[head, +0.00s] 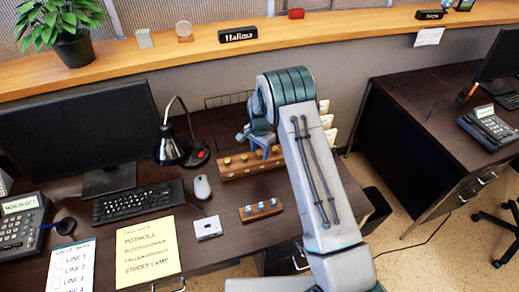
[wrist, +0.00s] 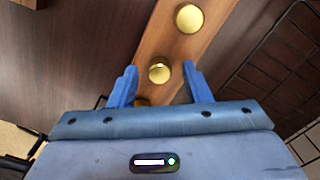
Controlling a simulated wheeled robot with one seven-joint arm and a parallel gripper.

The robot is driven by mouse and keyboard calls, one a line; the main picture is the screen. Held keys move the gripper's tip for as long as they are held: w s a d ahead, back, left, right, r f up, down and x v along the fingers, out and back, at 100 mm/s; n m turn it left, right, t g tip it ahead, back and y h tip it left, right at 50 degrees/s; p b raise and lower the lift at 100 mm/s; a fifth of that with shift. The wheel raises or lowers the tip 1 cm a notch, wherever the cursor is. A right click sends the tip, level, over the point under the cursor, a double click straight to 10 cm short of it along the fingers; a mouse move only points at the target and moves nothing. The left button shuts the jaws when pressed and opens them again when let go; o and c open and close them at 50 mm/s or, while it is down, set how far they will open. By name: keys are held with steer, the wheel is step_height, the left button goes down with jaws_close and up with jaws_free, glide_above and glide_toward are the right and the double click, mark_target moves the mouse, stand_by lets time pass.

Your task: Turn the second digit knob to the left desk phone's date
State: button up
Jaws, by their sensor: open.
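The left desk phone (head: 22,222) stands at the left edge of the desk; its small display seems to read MON 26 OCT. A wooden strip (head: 232,174) with brass knobs lies at the back of the desk, partly hidden by my arm in the head view. My gripper (head: 262,148) is over this strip. In the wrist view my open gripper (wrist: 159,68) has one brass knob (wrist: 159,70) between its fingertips, with gaps on both sides. Another knob (wrist: 188,18) is farther up the strip, and one is mostly hidden below. I cannot read the knob settings.
A smaller wooden block (head: 260,210) with several light knobs lies in front of the strip. A desk lamp (head: 172,150), mouse (head: 202,188), keyboard (head: 138,202) and cassette-like item (head: 208,228) are to the left. A second phone (head: 488,126) stands on the right desk.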

steer(key=shift+f, duration=0.3)
jaws_close()
steer(key=shift+n+b, duration=0.3)
steer(key=shift+b, duration=0.15)
